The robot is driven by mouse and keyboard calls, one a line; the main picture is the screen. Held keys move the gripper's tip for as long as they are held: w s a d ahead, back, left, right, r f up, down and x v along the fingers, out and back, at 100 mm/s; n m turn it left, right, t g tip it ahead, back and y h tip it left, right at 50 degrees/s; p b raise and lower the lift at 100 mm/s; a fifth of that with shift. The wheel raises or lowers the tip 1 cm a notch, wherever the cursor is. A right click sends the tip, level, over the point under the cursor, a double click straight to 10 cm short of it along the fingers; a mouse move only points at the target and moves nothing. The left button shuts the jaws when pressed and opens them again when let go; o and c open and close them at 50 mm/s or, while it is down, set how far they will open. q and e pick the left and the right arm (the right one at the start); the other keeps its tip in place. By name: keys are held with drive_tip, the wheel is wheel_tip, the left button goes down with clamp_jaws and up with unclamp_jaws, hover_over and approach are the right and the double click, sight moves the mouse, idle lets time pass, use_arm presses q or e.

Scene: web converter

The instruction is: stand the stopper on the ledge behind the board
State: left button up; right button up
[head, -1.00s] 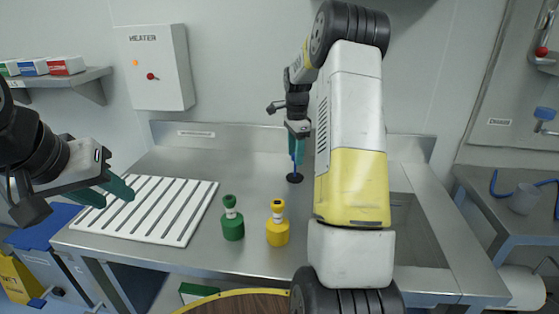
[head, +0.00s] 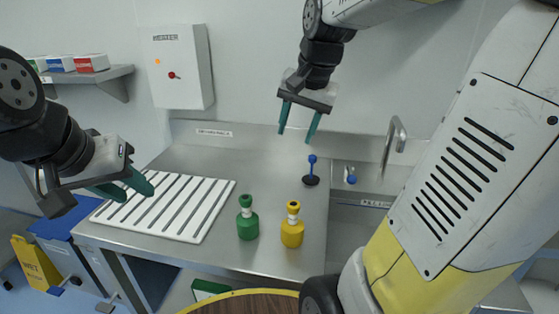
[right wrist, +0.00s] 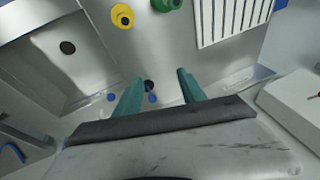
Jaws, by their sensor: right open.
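The stopper (head: 312,170), a blue knobbed stem on a dark round base, stands upright on the steel counter left of the sink. My right gripper (head: 296,137) is open and empty, above and apart from the stopper. In the right wrist view the stopper (right wrist: 151,98) shows beyond the open fingers (right wrist: 160,76). The white slotted board (head: 228,187) lies on the counter at the left. The ledge behind the board (head: 213,133) runs along the wall and carries a small label. My left gripper (head: 139,194) is open and empty, over the board's left end.
A green bottle (head: 247,222) and a yellow bottle (head: 292,230) stand near the counter's front. The sink has a tap (head: 389,145) and a small blue knob (head: 351,179) beside it. The counter between board and stopper is clear.

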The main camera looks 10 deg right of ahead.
drive_tip(key=s+a+f+n+t, duration=0.1)
drive_tip(key=s+a+n, duration=0.1)
drive_tip(key=s, duration=0.4)
drive_tip(key=s+a+f+n+t+y, duration=0.1)
drive_tip(key=s+a+n, duration=0.1)
drive_tip(key=s+n, duration=0.2)
drive_tip(key=shift+s+a+n, duration=0.3)
drive_tip(key=shift+s+n, duration=0.1)
drive_tip(key=shift+s, duration=0.75)
